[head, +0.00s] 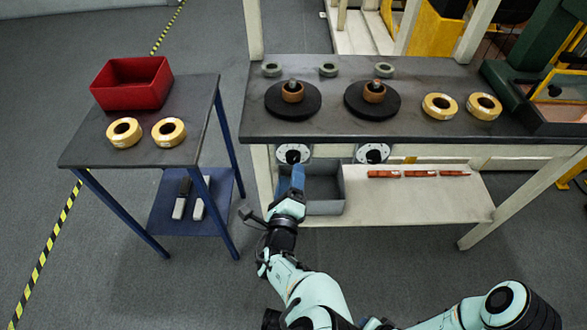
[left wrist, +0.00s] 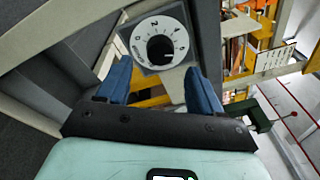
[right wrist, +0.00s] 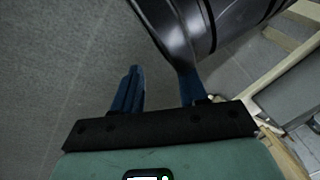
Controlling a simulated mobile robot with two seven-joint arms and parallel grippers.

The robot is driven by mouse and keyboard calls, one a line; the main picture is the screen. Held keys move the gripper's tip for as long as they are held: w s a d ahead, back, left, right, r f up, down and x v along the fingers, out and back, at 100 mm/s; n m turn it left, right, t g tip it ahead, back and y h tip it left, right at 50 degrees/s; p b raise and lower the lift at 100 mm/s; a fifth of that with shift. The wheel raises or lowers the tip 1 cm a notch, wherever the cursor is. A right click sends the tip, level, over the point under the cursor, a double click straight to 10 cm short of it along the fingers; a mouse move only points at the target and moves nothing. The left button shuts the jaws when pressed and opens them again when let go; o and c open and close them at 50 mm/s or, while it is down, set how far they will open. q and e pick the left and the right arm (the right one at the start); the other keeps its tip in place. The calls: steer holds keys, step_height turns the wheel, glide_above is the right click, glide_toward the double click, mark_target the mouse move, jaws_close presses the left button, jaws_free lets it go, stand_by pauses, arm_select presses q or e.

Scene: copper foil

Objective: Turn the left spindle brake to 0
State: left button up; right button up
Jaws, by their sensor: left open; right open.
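The left spindle brake (head: 292,153) is a black knob on a white numbered dial, mounted on the bench front below the left spindle (head: 280,105). In the left wrist view its dial (left wrist: 142,50) is tilted, and a small white mark shows on the knob's lower right. I cannot read the exact setting. My left gripper (head: 297,172) is open in front of the dial; its blue fingers (left wrist: 160,78) frame the knob from a short distance, apparently without touching it. My right gripper (right wrist: 160,88) is open and empty, above the floor. The right spindle brake (head: 373,154) is beside the left one.
A grey bin (head: 328,207) sits on the lower shelf just under the dials, close to my left gripper. Copper-coloured strips (head: 420,174) lie to its right. A side table (head: 85,150) on the left carries a red bin (head: 132,95) and two yellow rolls (head: 125,145).

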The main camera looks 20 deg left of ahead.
mark_target(294, 161)
arm_select(q)
steer(key=shift+w+a+b, duration=0.15)
steer(key=shift+w+b, duration=0.15)
steer(key=shift+w, duration=0.85)
steer(key=shift+w+a+b, duration=0.15)
steer(key=shift+w+b, duration=0.1)
steer(key=shift+w, duration=0.85)
arm_select(e)
steer(key=shift+g, duration=0.7)
steer(key=shift+s+d+f, duration=0.2)
steer(key=shift+s+f, duration=1.2)
steer(key=shift+s, duration=0.2)
arm_select(q)
steer(key=shift+c, duration=0.3)
steer(key=c, duration=1)
arm_select(e)
steer(key=shift+w+r, duration=0.1)
